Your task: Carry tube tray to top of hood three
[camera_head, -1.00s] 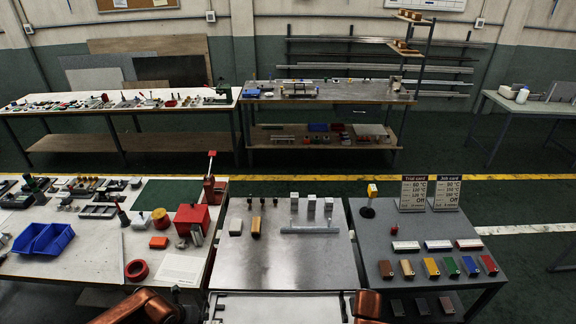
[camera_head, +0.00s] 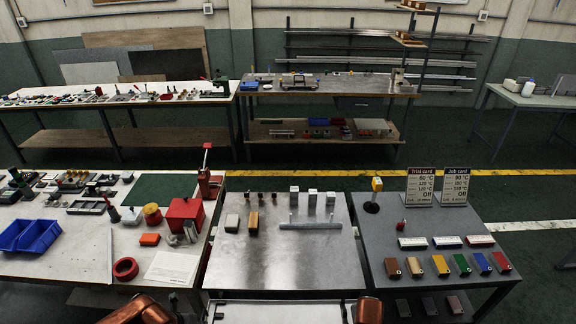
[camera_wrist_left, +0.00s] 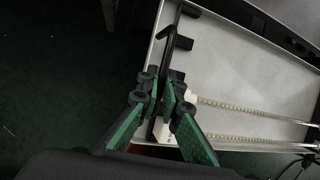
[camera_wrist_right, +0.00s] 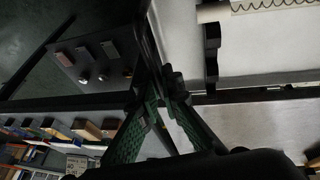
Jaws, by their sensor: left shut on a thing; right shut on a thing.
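The tube tray (camera_head: 285,312) is a pale, shallow, rimmed tray, and only its far part shows at the bottom of the head view. In the left wrist view the tray (camera_wrist_left: 225,65) carries clear tubes (camera_wrist_left: 250,108) with coils inside. My left gripper (camera_wrist_left: 165,95) is shut on a black handle (camera_wrist_left: 170,45) at one end. In the right wrist view my right gripper (camera_wrist_right: 160,88) is shut on the other black handle (camera_wrist_right: 150,45), beside the tray (camera_wrist_right: 265,45). Both grippers are below the head view. I cannot pick out hood three.
A metal-topped table (camera_head: 280,255) is ahead, bearing small blocks and a bar. A cluttered white table (camera_head: 90,255) stands left. A grey table (camera_head: 385,235) with coloured blocks and two cards stands right. Long benches stand behind, past a yellow floor line (camera_head: 500,172).

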